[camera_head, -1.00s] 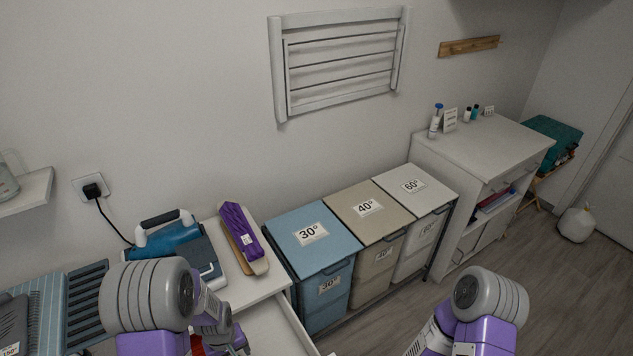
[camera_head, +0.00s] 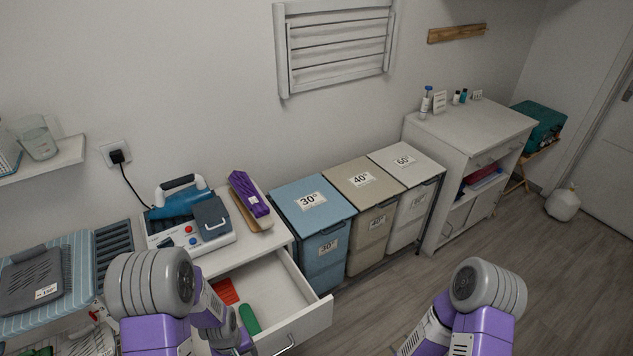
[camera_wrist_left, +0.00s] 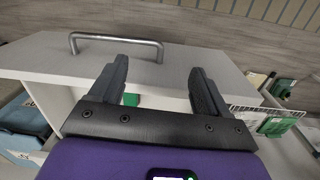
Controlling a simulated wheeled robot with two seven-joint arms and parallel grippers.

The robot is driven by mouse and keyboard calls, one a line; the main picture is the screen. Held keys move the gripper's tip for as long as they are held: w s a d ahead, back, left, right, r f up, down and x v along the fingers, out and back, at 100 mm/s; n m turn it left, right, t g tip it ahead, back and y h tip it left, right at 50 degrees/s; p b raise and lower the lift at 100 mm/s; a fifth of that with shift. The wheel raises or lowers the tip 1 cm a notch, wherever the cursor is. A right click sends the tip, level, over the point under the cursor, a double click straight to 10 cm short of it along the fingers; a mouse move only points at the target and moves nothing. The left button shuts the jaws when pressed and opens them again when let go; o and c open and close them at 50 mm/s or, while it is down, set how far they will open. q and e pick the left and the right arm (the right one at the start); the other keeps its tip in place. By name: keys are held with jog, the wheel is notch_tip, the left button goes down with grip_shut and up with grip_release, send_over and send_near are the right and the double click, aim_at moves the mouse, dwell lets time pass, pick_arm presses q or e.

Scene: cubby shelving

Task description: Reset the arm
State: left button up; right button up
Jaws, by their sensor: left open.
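My left arm (camera_head: 152,285) comes in at the lower left of the head view, beside the open drawer (camera_head: 305,318). Its gripper is mostly hidden at the bottom edge there. In the left wrist view my left gripper (camera_wrist_left: 160,80) is open, with nothing between its fingers. The drawer front with its metal handle (camera_wrist_left: 117,42) lies beyond the fingertips. My right arm (camera_head: 485,290) is bent at the lower right of the head view. Its gripper is out of the picture.
The drawer holds a red item (camera_head: 224,291) and a green item (camera_head: 249,319). Labelled bins (camera_head: 312,200) and a white cabinet (camera_head: 470,128) stand rightward. Floor (camera_head: 385,310) between my arms is clear.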

pick_arm(q)
jog(key=s+d+f+m+h+b, duration=0.1)
jog(key=s+d+f+b, duration=0.2)
jog(key=f, duration=0.4)
jog(key=s+d+f+m+h+b, duration=0.1)
jog(key=s+d+f+h+b, duration=0.1)
jog(key=s+d+f+b, duration=0.2)
jog(key=d+f, duration=0.3)
jog(key=d, duration=0.1)
jog(key=shift+s+f+m+t+h, duration=0.3)
jog(key=shift+s+f+m, duration=0.1)
pick_arm(e)
notch_tip(320, 180, down, 9)
jog(key=w, duration=0.1)
jog(key=shift+r, duration=0.2)
